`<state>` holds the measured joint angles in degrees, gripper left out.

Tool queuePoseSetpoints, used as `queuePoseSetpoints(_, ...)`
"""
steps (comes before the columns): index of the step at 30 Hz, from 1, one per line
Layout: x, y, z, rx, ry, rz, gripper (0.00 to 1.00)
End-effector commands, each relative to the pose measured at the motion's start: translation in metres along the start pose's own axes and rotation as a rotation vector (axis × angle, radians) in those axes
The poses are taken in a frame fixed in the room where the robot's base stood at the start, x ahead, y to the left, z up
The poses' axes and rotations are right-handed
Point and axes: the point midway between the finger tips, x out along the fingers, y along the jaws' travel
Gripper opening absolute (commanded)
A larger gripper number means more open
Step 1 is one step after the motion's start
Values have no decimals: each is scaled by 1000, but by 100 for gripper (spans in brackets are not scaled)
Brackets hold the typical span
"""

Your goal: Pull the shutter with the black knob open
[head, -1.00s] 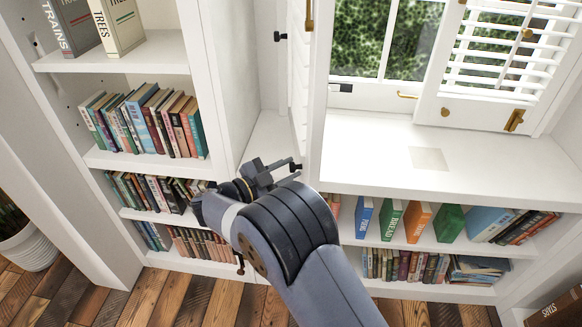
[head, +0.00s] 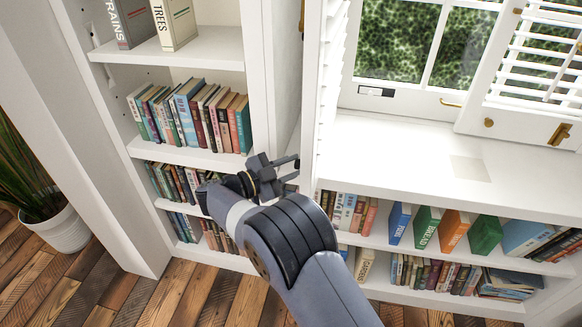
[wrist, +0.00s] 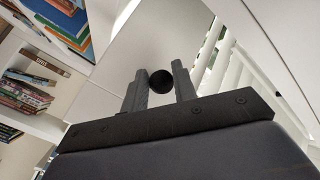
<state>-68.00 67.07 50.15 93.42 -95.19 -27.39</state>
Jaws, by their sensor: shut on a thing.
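The black knob (wrist: 161,81) sits between the two fingers of my gripper (wrist: 160,85) in the wrist view, and the gripper is shut on it. The right shutter (head: 540,60) is across the right part of the window.
A white bookcase (head: 190,54) with several rows of books stands close left of my gripper. The white window sill (head: 400,150) is clear to the right, with bookshelves below it. A potted plant (head: 62,232) stands on the plank floor at far left.

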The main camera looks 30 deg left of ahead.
Motion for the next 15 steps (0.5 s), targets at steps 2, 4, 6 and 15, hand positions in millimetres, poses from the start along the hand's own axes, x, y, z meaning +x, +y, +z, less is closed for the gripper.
queuePoseSetpoints(2, 7, -12, -9, 24, 6, -15, 27)
queuePoseSetpoints(4, 7, -12, -8, 24, 5, -15, 33)
queuePoseSetpoints(6, 7, -12, -8, 24, 6, -15, 39)
queuePoseSetpoints(15, 6, -10, -7, 21, 7, -15, 46)
